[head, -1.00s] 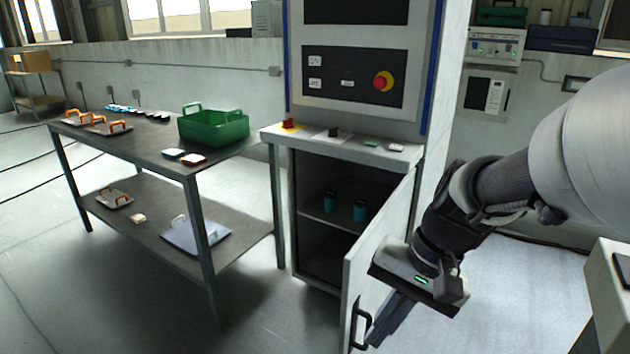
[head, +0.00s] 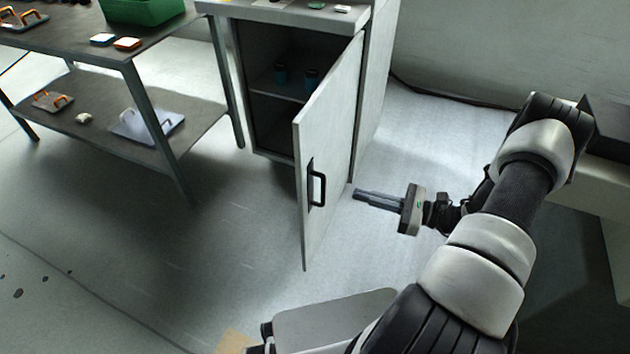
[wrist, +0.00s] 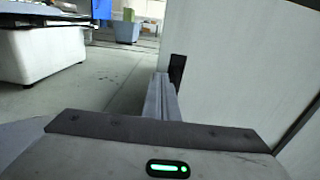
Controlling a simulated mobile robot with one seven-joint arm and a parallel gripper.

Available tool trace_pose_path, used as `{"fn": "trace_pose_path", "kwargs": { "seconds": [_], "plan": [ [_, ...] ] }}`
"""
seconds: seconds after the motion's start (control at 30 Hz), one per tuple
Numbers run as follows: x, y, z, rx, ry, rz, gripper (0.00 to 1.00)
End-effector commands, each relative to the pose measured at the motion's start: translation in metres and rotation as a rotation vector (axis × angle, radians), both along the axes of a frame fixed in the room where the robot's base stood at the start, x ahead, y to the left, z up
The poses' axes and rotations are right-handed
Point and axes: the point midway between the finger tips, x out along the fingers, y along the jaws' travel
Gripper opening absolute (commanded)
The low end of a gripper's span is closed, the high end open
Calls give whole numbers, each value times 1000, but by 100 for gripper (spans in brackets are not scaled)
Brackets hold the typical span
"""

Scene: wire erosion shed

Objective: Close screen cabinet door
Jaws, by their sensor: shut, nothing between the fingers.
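The screen cabinet (head: 377,85) stands at the top middle of the head view. Its door (head: 330,135) is hinged on the right and swung wide open. A black bar handle (head: 316,185) is on the door's left part. My gripper (head: 356,192) is shut and empty, to the right of the door, with its fingers pointing left toward the door's face. In the wrist view the fingers (wrist: 161,98) reach close to the pale door panel (wrist: 235,65). I cannot tell whether they touch it.
A grey workbench (head: 185,80) with a green bin (head: 143,8) is at the left. A pale floor area (head: 230,240) in front of the cabinet is clear.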

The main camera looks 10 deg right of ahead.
Motion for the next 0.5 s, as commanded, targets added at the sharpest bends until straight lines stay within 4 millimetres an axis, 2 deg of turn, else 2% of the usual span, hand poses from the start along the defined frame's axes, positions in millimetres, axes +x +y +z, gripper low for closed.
{"fn": "trace_pose_path", "kwargs": {
  "seconds": [0.17, 0.27, 0.5],
  "plan": [
    [5, 4, -6, 23, 3, -24, 0],
    [13, 16, -6, 21, 4, -22, 0],
    [41, 59, -6, 21, 5, -19, 0]
  ]
}}
